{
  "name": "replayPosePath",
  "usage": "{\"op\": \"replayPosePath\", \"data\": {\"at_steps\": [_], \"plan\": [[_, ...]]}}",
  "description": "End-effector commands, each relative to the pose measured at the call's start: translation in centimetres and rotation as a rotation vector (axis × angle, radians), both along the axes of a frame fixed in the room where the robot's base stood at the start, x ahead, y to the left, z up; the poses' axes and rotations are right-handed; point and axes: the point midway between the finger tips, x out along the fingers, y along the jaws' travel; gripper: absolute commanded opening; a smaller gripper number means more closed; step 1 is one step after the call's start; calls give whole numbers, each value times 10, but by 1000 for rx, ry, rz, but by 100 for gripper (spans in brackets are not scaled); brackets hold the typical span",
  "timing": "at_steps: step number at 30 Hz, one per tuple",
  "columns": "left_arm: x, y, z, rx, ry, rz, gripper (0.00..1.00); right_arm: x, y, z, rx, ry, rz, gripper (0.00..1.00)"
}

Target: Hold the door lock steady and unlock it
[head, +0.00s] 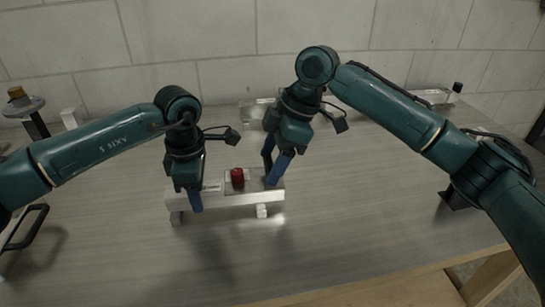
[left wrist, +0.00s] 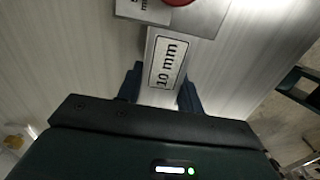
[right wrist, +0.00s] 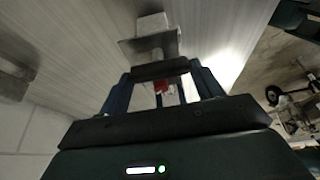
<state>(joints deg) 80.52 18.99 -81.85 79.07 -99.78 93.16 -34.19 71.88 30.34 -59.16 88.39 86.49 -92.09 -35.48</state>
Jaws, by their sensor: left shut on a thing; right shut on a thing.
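The door lock (head: 212,199) is a pale metal bar assembly on short feet on the table, with a red knob (head: 237,178) near its middle. My left gripper (head: 193,196) is shut across its left end; in the left wrist view the fingers straddle the bar with a "10 mm" label (left wrist: 168,62), and the red knob (left wrist: 178,3) shows at the top edge. My right gripper (head: 270,172) is shut on the right end part of the lock. In the right wrist view the red knob (right wrist: 161,87) shows between the fingers; the exact contact there is partly hidden.
The grey table (head: 330,235) is clear in front of the lock. A clear, shiny block (head: 255,110) stands behind, and another metal piece (head: 432,96) lies at the back right. A post with a round top (head: 22,103) stands at the far left. A block wall closes the back.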

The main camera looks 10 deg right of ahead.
Motion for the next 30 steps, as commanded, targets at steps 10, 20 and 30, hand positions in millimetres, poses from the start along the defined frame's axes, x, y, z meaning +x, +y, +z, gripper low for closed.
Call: {"op": "replayPosePath", "data": {"at_steps": [10,20,30], "plan": [[-1,0,0,1,2,-5,7,0,-1,1,-1,-2,0,84],[-1,0,0,1,2,-3,7,0,-1,3,0,-2,-1,87],[0,0,0,1,2,-2,7,0,-24,59,2,-6,-1,87]]}}
